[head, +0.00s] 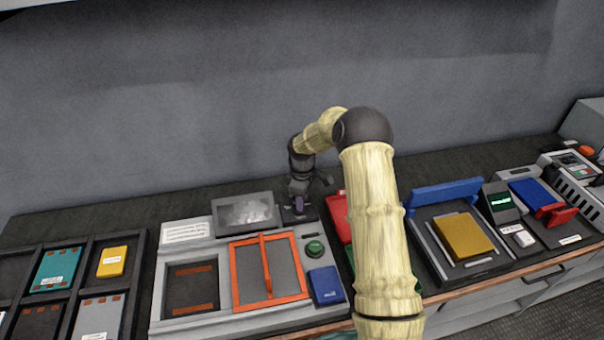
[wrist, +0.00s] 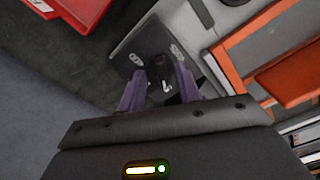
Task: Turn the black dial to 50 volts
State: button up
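The black dial (wrist: 160,78) sits on a dark grey plate with small light labels at either side. In the wrist view, the purple fingers of my gripper (wrist: 160,74) stand apart on either side of the dial. The dial lies between them, and I cannot tell whether either finger touches it. A small white mark shows on or beside the dial, but its setting is too small to read. In the head view, my gripper (head: 299,204) points down over the plate behind the console, hiding the dial.
A grey console has an orange-framed hatch (head: 285,287), a green button (head: 314,247) and a grey display (head: 245,214) left of my gripper. A red object (head: 339,217) stands close on the right. The wall rises behind the bench.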

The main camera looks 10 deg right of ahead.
notch_tip(320, 180, up, 16)
jog(key=b, duration=0.1)
jog(key=shift+f+b, duration=0.25)
jog(key=shift+b, duration=0.15)
jog(key=s+f+m+t, duration=0.1)
jog(key=s+m, duration=1.1)
jog(key=s, duration=1.7)
jog(key=shift+s+a+f+t, duration=0.15)
jog(key=shift+a+t, duration=0.25)
jog(key=shift+t, duration=0.4)
